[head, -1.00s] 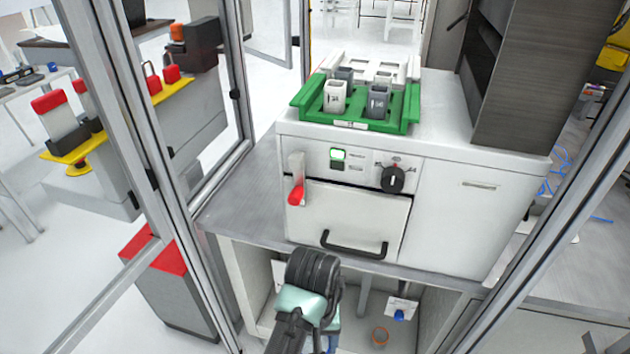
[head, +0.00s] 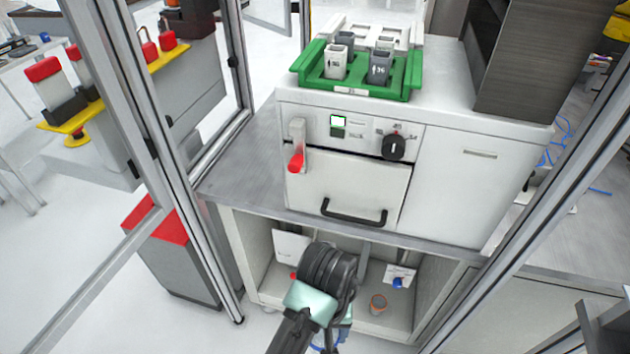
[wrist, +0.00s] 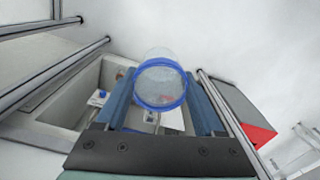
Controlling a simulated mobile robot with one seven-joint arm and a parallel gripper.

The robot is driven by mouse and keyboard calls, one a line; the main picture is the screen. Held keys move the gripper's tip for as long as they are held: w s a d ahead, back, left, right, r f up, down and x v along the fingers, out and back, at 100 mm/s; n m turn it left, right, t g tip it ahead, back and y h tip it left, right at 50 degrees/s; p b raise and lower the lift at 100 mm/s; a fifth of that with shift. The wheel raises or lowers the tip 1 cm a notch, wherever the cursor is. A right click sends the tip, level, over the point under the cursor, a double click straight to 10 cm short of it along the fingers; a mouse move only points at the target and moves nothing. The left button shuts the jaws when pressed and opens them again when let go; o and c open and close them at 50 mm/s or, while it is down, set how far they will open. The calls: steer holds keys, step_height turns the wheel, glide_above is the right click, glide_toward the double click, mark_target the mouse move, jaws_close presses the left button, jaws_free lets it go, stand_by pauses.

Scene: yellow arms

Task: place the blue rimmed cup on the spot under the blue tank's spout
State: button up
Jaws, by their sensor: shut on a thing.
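The clear cup with a blue rim (wrist: 160,88) sits between the two blue fingers of my gripper (wrist: 160,98) in the wrist view. The gripper is shut on it, and the rim faces the camera. A small blue spout (head: 398,283) shows on a white panel inside the open cabinet under the bench, right of my arm. The blue part also shows at left in the wrist view (wrist: 101,94). The tank behind it and the spot below cannot be made out clearly.
A red spout (head: 293,276) is on a panel at left, partly behind my arm. The bench edge (head: 400,240) overhangs the cabinet. Metal frame posts (head: 165,180) flank the opening.

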steer(key=shift+w+d+r, duration=0.15)
steer(key=shift+w+d, duration=0.1)
steer(key=shift+d, duration=0.1)
steer(key=shift+s+a+f, duration=0.5)
steer(key=shift+s+f, duration=0.1)
steer(key=shift+s, duration=0.25)
steer(key=shift+s+a+f, duration=0.5)
steer(key=shift+s+f, duration=0.05)
steer(key=shift+s, duration=0.25)
